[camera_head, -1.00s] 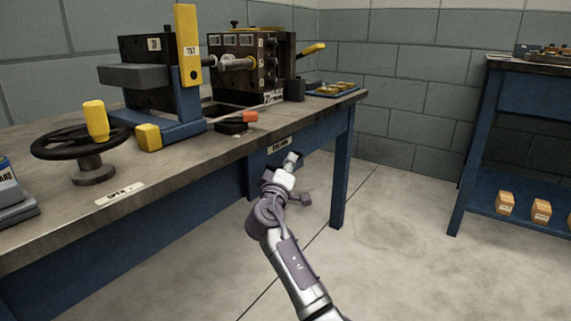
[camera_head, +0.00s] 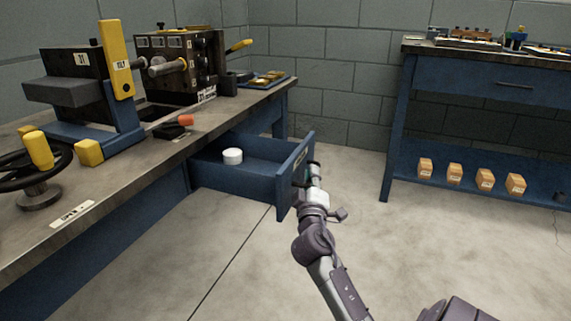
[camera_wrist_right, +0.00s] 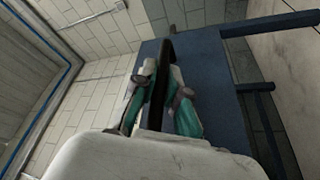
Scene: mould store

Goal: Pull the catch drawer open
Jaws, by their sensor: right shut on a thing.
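The catch drawer (camera_head: 255,168) is blue and stands pulled well out from under the bench in the head view. A white round object (camera_head: 232,156) sits inside it. My right gripper (camera_head: 313,172) is at the drawer's front panel, shut on the dark handle. In the right wrist view, the fingers (camera_wrist_right: 162,100) close around the dark handle bar (camera_wrist_right: 160,80), with the blue drawer front (camera_wrist_right: 205,90) behind it. My left gripper is not in view.
The floor between is clear.

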